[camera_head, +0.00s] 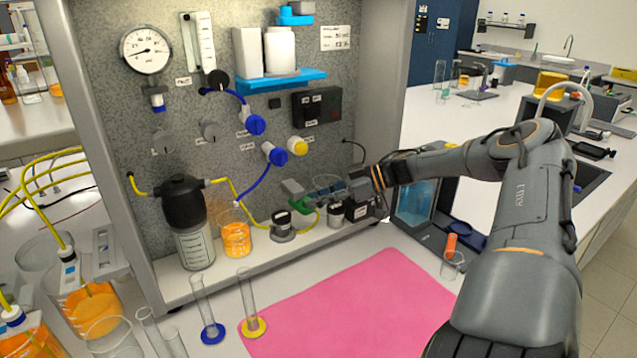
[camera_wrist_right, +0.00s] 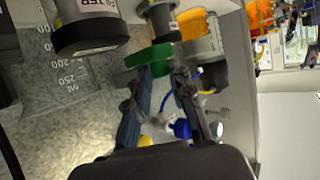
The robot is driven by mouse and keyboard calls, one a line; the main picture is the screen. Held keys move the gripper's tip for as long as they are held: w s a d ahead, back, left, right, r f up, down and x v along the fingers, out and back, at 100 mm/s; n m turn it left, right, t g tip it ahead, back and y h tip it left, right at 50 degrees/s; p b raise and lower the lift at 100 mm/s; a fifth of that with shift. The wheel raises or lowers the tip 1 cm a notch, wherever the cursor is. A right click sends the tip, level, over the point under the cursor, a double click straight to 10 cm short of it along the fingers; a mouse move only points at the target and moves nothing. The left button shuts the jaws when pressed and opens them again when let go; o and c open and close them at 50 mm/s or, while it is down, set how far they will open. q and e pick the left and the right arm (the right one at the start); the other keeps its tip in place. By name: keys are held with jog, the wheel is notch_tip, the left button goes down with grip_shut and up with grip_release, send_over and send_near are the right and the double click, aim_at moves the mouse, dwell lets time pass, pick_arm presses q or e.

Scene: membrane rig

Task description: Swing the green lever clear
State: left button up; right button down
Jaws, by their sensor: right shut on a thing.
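The green lever (camera_head: 293,188) shows in the head view on the rig's back panel, low and right of the middle, just left of my right gripper (camera_head: 318,190). The gripper reaches in from the right and covers part of it. In the right wrist view the green lever (camera_wrist_right: 149,58) lies at the fingertips of my right gripper (camera_wrist_right: 164,78). The fingers are shut on it, with a narrow gap between them; the exact contact is partly hidden. My left gripper is in neither view.
Blue valve knobs (camera_head: 275,154) and a yellow knob (camera_head: 298,146) sit above. An orange-filled beaker (camera_head: 236,240) stands to the left. The pink mat (camera_head: 350,310) in front is clear.

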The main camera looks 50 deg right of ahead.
jog(key=shift+d, duration=0.1)
jog(key=c, duration=1.2)
grip_release()
jog(key=shift+w, duration=0.1)
jog(key=shift+o, duration=0.2)
jog(key=v, duration=1.2)
jog(key=shift+d, duration=0.1)
